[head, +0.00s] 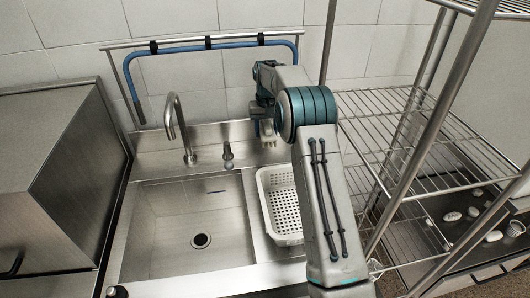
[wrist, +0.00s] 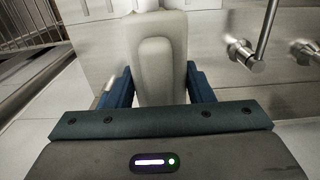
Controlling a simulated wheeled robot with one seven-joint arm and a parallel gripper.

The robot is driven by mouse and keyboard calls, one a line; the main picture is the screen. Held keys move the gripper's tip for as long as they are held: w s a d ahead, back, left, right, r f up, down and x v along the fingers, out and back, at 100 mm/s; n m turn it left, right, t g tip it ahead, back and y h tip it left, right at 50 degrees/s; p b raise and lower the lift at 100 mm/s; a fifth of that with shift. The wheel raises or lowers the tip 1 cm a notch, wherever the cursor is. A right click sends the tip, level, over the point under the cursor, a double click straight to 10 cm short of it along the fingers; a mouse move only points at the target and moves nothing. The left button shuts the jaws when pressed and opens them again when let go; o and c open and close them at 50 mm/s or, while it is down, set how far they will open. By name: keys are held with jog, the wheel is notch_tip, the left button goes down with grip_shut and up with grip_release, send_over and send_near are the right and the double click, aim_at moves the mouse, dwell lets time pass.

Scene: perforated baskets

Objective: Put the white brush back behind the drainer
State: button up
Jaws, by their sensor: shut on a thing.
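The white brush (wrist: 160,60) fills the middle of the wrist view, its pale handle with a recessed oval panel between my blue fingers. My gripper (wrist: 160,88) is shut on it. In the head view the brush (head: 268,141) hangs low under my gripper (head: 265,121), behind the far end of the drainer and near the sink's back ledge. The drainer (head: 262,200) is a white perforated basket to the right of the sink bowl. My arm covers its right side. I cannot tell whether the brush touches the ledge.
The faucet (head: 179,130) and a small tap fitting (head: 228,154) stand left of my gripper. A blue hose (head: 215,43) hangs on the wall rail behind. The sink bowl (head: 185,215) is empty. A wire rack (head: 400,125) with metal posts stands close on the right.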

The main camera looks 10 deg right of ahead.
jog(key=p, duration=0.1)
send_over(266, 158)
notch_tip(266, 158, down, 6)
jog(key=shift+f, duration=0.25)
jog(key=shift+f+p, duration=0.4)
jog(key=shift+f, duration=1.1)
jog(key=shift+f, duration=0.1)
jog(key=shift+f, duration=0.15)
jog(key=o, duration=1)
